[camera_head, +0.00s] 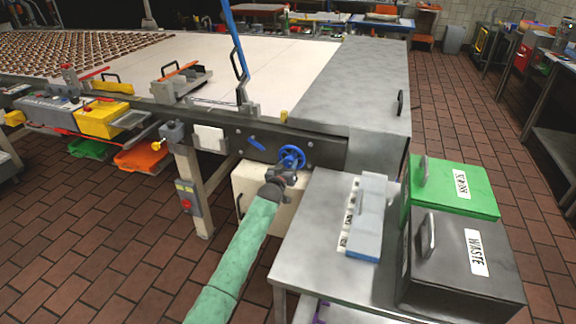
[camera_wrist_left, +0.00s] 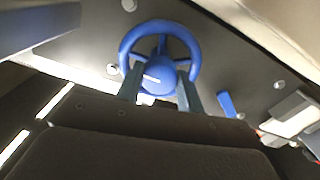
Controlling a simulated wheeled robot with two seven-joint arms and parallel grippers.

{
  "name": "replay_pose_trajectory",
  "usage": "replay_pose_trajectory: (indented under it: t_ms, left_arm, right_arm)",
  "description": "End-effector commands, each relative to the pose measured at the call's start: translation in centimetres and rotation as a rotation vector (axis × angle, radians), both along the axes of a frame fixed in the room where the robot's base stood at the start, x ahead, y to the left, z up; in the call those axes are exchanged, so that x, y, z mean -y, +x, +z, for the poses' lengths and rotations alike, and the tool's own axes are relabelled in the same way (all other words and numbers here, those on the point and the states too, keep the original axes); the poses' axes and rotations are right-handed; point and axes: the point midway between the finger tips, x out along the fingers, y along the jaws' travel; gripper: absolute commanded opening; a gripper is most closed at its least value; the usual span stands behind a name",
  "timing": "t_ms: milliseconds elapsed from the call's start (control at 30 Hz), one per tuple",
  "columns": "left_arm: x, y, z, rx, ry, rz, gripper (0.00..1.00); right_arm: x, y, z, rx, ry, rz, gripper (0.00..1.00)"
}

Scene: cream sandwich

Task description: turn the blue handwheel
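The blue handwheel (camera_head: 291,157) is mounted on the dark side panel of the conveyor machine, near its right end. In the left wrist view the handwheel (camera_wrist_left: 126,54) shows from the front, with a round rim, spokes and a blue hub. My left gripper (camera_head: 286,169), on a green-sleeved arm, is right at the wheel and overlaps its lower part. In the wrist view its two fingers (camera_wrist_left: 160,80) stand apart, one on each side of the hub, across the lower rim. I cannot tell whether they touch the wheel. My right gripper is not in view.
A small blue lever (camera_head: 257,145) sits left of the wheel on the panel. A steel side table (camera_head: 318,220) with a pale boxy item stands right of my arm. A green bin (camera_head: 480,190) and a black waste bin (camera_head: 450,275) stand farther right. Brick floor is open at left.

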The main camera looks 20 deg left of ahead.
Motion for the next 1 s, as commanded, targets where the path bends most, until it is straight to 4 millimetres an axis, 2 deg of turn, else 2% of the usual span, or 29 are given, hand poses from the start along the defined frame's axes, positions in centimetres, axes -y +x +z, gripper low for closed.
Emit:
replay_pose_trajectory:
  t_ms: [267,467,1000]
  left_arm:
    - [-0.01,0.00,-0.02,0.001,0.020,0.000,0.15]
    - [-0.04,0.00,-0.02,0.003,0.100,0.000,0.15]
    - [-0.10,0.02,-0.01,0.020,0.577,0.000,0.15]
  right_arm:
    - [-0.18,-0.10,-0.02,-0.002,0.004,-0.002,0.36]
    - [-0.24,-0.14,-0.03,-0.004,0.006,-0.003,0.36]
    - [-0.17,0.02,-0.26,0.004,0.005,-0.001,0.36]
